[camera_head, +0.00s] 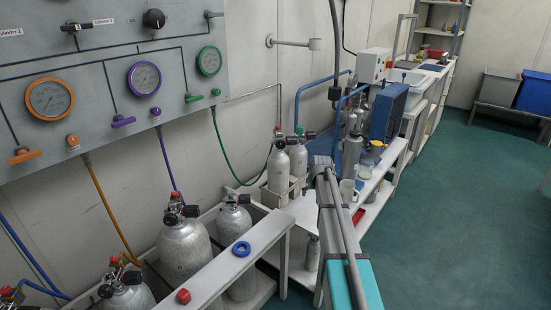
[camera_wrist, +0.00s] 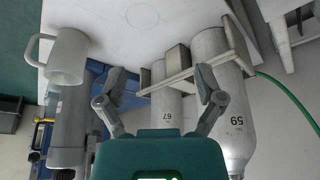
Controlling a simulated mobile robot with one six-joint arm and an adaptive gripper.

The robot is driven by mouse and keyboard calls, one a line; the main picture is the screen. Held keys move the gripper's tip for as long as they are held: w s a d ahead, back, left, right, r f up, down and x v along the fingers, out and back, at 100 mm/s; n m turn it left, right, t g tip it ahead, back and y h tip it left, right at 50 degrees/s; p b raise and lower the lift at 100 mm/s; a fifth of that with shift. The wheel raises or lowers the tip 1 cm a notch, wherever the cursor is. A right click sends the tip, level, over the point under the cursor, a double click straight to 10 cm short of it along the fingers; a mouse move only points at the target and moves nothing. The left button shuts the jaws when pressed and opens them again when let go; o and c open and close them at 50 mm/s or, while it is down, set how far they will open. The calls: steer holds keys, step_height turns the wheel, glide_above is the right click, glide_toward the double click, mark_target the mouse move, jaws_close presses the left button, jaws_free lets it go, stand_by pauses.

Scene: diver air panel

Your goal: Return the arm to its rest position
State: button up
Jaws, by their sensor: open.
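My gripper (camera_wrist: 161,88) is open and empty in the wrist view, its two fingers spread apart. Two grey cylinders with black number marks, the narrower-looking one (camera_wrist: 167,115) and the wider one (camera_wrist: 232,130), show beyond and to the right of the fingers. They stand in a light bracket (camera_wrist: 183,78). In the head view, my arm reaches up from the bottom right toward the bench beside these cylinders (camera_head: 278,172). My fingers cannot be made out clearly there.
A white mug (camera_wrist: 68,57) is left of my gripper in the wrist view. A gauge panel (camera_head: 110,65) fills the upper left of the head view. Green floor (camera_head: 450,220) is clear at right.

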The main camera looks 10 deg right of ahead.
steer(key=s+a+g, duration=0.1)
steer(key=s+a, duration=0.6)
steer(key=s, duration=0.4)
steer(key=s+a+f+n+g, duration=0.1)
steer(key=s+a+g, duration=0.1)
steer(key=s+a, duration=0.7)
steer(key=s+a+g, duration=0.1)
steer(key=s+a, duration=0.3)
steer(key=s, duration=0.8)
step_height(320, 180, up, 23)
steer(key=p, duration=2.3)
steer(key=shift+a+y, duration=0.2)
steer(key=shift+y, duration=0.1)
steer(key=shift+f, duration=0.2)
